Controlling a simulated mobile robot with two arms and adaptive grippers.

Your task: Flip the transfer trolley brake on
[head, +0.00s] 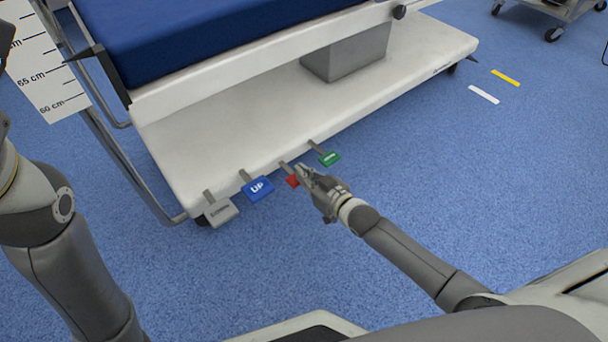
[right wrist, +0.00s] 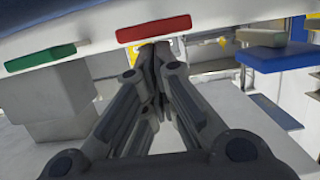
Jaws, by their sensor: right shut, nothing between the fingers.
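The white trolley base (head: 240,120) has a row of foot pedals along its near edge. They are a grey one (head: 221,212), a blue one marked UP (head: 258,189), a red one (head: 293,181) and a green one (head: 330,158). The small labels on the grey and green pedals are hard to read. My right gripper (head: 304,171) is shut and empty, right beside the red pedal. In the right wrist view the red pedal (right wrist: 153,27) lies just beyond the fingertips (right wrist: 156,50); I cannot tell whether they touch. My left arm shows, but its gripper does not.
A blue mattress (head: 190,35) lies above the base, and a grey column block (head: 345,58) stands on it. A metal side rail (head: 125,165) and a height scale (head: 45,75) are at left.

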